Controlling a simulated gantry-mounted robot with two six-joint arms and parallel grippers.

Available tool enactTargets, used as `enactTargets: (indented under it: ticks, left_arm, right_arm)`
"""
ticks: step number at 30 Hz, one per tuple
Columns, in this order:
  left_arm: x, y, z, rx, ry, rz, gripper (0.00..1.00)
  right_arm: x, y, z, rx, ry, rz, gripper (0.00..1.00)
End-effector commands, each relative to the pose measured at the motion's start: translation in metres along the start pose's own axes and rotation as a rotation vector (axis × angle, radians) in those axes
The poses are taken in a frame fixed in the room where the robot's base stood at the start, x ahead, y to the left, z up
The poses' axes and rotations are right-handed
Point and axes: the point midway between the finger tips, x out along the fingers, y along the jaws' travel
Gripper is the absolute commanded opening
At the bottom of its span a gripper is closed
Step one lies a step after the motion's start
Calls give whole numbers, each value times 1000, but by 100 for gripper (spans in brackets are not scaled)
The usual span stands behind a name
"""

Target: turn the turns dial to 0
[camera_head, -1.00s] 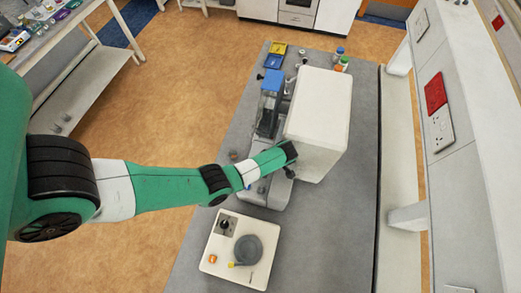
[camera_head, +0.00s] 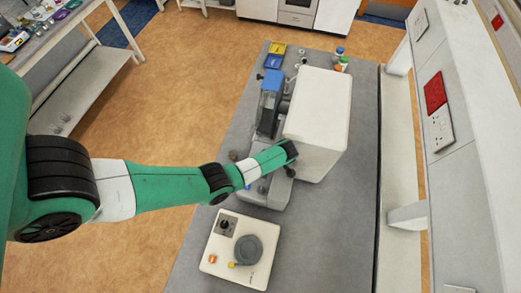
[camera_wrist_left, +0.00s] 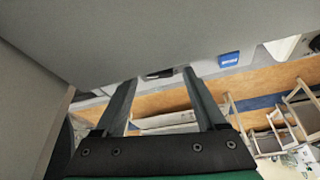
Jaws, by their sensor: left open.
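A grey machine (camera_head: 268,193) with a blue top (camera_head: 272,80) stands on the bench beside a large white box-shaped housing (camera_head: 318,120). A dark round knob (camera_head: 290,172) shows at its right, close to the end of my left arm. In front lies a flat white unit (camera_head: 219,262) with a black knob (camera_head: 225,225) on a grey plate and a grey round dish. I cannot tell which knob is the turns dial; no marks are readable. My left gripper (camera_wrist_left: 160,75) is open and empty in the wrist view, beneath a large grey surface. In the head view its fingers are hidden.
Yellow and blue trays (camera_head: 275,55) and small bottles (camera_head: 341,60) stand at the far end of the bench. A wall panel with sockets (camera_head: 438,110) rises on the right. Bare bench (camera_head: 325,240) lies right of the flat unit.

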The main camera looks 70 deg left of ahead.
Motion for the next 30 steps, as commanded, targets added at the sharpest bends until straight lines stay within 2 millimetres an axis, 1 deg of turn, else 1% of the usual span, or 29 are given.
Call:
enactTargets:
  ticks: [2, 5, 15, 18, 22, 30]
  left_arm:
    - [-3, 0, 0, 0, 0, 1, 72]
    - [-16, 1, 0, 0, -1, 2, 72]
    - [-93, 1, 0, 1, -2, 4, 72]
    - [-107, 0, 0, 0, -1, 2, 72]
    - [-116, 0, 0, 0, 0, 0, 72]
    - [-116, 0, 0, 0, 0, 0, 72]
  right_arm:
    - [1, 0, -1, 0, 0, 0, 0]
    - [5, 0, -4, 0, 0, 0, 0]
    - [17, 0, -16, 0, 0, 0, 0]
    - [17, 0, -16, 0, 0, 0, 0]
    - [17, 0, -16, 0, 0, 0, 0]
    - [17, 0, -16, 0, 0, 0, 0]
